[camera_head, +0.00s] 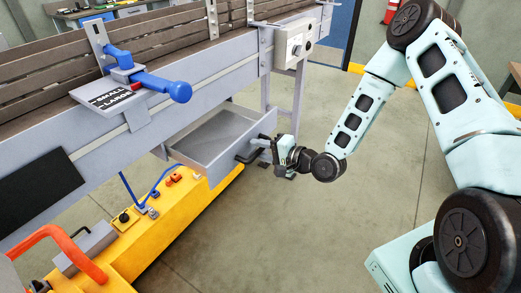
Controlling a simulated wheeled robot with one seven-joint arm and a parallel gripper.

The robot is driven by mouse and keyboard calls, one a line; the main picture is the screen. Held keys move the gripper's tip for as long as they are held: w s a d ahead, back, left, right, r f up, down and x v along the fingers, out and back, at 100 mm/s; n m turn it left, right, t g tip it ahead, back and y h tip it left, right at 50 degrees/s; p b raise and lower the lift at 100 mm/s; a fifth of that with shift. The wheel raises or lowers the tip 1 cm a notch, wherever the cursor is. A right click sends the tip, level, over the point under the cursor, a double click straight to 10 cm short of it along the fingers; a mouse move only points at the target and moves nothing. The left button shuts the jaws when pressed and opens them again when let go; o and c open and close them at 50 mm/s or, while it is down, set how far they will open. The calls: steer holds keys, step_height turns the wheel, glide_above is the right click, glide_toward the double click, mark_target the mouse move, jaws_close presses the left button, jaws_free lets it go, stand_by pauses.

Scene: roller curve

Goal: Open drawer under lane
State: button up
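The grey drawer (190,150) hangs under the roller lane (160,110). It is pulled out toward the right, and its empty-looking inside shows from above. My gripper (256,148) is at the drawer's front right end, beside the dark handle (245,157). It seems to touch or be very close to the handle. The fingertips are small and dark against it, so I cannot tell whether they are shut on it.
A yellow cart (150,240) with an orange handle (60,240) stands below the lane at the left. A blue lever (165,86) and a sign marked small and large (108,97) are on the lane's side. Bare floor (310,230) lies open in front of the drawer.

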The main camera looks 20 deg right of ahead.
steer(key=p+v, duration=0.3)
steer(key=v, duration=1.4)
steer(key=shift+s, duration=0.2)
steer(key=shift+d, duration=0.1)
